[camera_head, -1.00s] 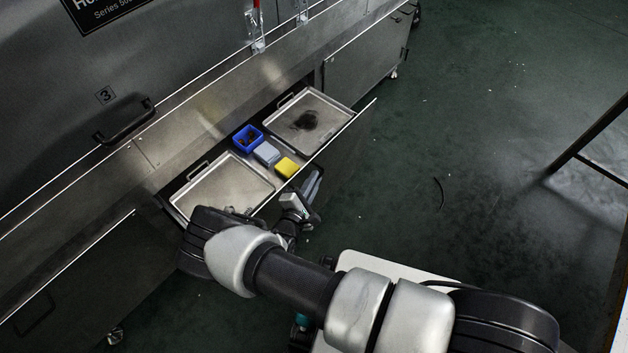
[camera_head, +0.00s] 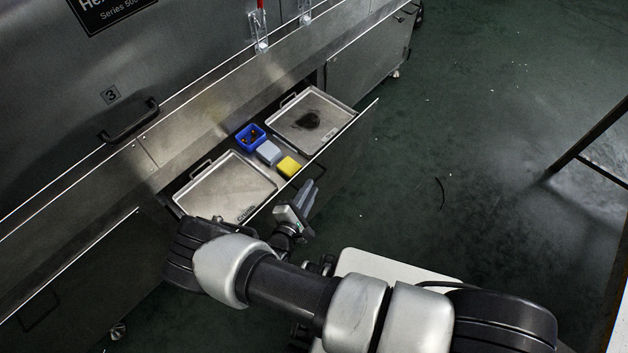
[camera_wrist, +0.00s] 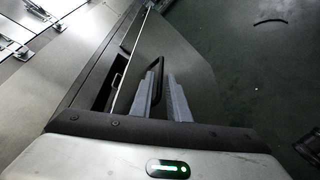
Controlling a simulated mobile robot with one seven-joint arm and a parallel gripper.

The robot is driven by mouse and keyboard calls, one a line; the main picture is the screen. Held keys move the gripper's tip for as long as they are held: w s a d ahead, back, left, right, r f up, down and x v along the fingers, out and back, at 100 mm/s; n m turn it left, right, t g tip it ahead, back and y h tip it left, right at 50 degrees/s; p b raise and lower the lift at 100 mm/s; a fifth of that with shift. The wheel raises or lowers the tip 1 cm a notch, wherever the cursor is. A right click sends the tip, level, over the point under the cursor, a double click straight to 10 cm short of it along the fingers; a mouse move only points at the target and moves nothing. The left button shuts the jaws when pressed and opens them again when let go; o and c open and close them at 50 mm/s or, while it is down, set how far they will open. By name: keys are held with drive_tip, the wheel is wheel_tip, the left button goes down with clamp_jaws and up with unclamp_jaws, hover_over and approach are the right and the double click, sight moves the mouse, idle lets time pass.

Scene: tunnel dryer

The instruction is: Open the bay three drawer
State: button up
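The bay three drawer (camera_head: 347,145) stands pulled out below the panel marked 3 (camera_head: 111,94). Inside it are two metal trays, a blue bin (camera_head: 250,138), a grey block (camera_head: 268,153) and a yellow block (camera_head: 289,167). My gripper (camera_head: 304,192) is just outside the drawer front, apart from it. In the wrist view the two grey fingers (camera_wrist: 160,82) are spread with a gap between them. The black drawer handle (camera_wrist: 159,66) shows ahead of them on the drawer front, and the fingers do not appear closed on it. My wrist hides the drawer's near left corner.
A black handle (camera_head: 130,122) is on the dryer panel above. Closed cabinet fronts stand on both sides of the drawer. The green floor (camera_head: 460,120) to the right is mostly clear, with a dark metal stand (camera_head: 590,135) at the far right.

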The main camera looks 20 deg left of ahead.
drive_tip(key=p+v, duration=0.1)
drive_tip(key=v, duration=1.1)
drive_tip(key=shift+s, duration=0.2)
